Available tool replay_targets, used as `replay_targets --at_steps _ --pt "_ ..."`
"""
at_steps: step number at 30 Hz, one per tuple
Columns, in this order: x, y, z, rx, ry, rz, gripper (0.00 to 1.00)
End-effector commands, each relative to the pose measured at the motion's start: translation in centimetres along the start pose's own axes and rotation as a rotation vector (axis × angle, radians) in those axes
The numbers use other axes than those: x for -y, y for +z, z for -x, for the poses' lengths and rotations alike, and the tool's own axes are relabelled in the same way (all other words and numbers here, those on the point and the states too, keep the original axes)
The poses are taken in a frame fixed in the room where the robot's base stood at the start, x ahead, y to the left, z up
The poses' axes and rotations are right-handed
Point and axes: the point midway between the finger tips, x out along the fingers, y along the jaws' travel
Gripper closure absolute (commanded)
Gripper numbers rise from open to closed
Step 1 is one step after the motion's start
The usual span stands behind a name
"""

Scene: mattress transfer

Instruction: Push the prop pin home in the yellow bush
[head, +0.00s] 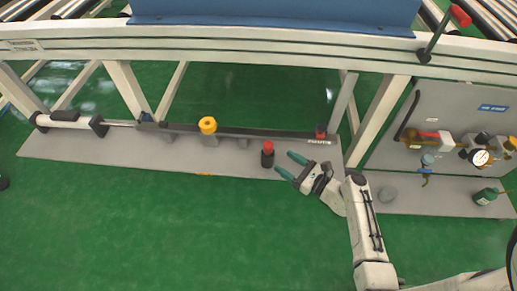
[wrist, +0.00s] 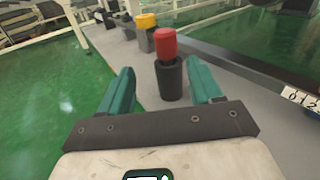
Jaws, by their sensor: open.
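My gripper (head: 284,164) is open and empty, just right of the pin. In the wrist view the teal fingers lie either side of the holder, with gaps on both sides. The bush's bore cannot be seen.
A dark rail (head: 265,133) runs along the grey plate (head: 130,155), with a small red part (head: 320,134) at its right end. White frame legs stand behind. A gauge panel (head: 440,125) is at right. Green floor in front is clear.

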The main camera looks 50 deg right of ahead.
Motion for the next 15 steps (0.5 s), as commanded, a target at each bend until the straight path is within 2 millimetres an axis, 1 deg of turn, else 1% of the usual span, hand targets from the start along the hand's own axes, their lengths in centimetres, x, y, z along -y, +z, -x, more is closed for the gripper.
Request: replay_targets --at_steps 1,4,10,12,15 --pt "0.6 -0.5 0.1 0.01 -0.023 -0.03 0.36" --pt "1.0 -0.4 -0.6 0.02 -0.039 -0.054 0.36" --pt "1.1 -0.3 -3.7 0.021 -0.037 -0.052 0.36" --pt "1.0 -0.2 -4.5 0.02 -0.036 -0.052 0.36" --pt "1.0 -0.2 -5.3 0.019 -0.035 -0.051 0.36"
